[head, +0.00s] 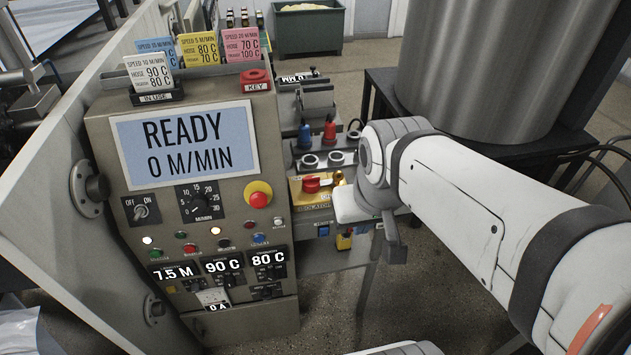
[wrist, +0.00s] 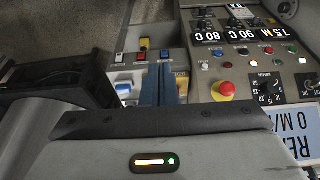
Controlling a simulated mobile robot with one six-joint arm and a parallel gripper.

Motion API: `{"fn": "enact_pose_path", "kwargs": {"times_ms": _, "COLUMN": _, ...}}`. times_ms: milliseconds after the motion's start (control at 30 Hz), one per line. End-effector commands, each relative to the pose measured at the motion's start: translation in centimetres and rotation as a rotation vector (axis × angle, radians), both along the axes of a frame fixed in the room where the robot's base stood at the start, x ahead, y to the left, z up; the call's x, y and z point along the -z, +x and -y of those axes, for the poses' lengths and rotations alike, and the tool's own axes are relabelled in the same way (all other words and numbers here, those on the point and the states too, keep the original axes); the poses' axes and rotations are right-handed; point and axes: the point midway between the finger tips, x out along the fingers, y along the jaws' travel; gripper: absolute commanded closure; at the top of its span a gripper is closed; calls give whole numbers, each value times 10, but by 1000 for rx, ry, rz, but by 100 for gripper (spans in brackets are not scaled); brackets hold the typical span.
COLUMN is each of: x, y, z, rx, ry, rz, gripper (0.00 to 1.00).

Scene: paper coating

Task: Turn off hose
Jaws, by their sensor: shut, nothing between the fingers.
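No label reading "hose" is legible on a switch. The grey control panel (head: 110,215) fills the left of the head view, and its displays read 7.5 M, 90 C (head: 222,265) and 80 C (head: 268,257). Small dark switches sit below them. The 90 C display also shows upside down in the wrist view (wrist: 239,35). A lower side panel holds a red rocker switch (wrist: 120,56) and a blue rocker switch (wrist: 165,54). My gripper (head: 396,255) is shut and empty, right of the side panel. In the wrist view its fingers (wrist: 166,82) are together, overlapping the side panel below the blue switch.
A red stop button (head: 258,196) protrudes from the panel. A yellow isolator with a red handle (head: 311,184) sits on the side panel, close to my wrist. A large metal drum (head: 505,60) stands on a black stand behind my arm. Open floor lies below the side panel.

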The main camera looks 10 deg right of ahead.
Motion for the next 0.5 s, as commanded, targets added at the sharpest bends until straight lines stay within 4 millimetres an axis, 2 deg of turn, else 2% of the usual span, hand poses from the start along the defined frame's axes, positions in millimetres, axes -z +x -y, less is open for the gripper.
{"fn": "enact_pose_path", "kwargs": {"times_ms": 267, "x": 3, "y": 3, "z": 3, "rx": -2, "ry": -13, "rz": 4, "gripper": 100}}
{"fn": "enact_pose_path", "kwargs": {"times_ms": 367, "x": 14, "y": 18, "z": 19, "rx": -25, "ry": -81, "rz": 29, "gripper": 100}}
{"fn": "enact_pose_path", "kwargs": {"times_ms": 500, "x": 45, "y": 62, "z": 65, "rx": -127, "ry": -278, "rz": 104, "gripper": 100}}
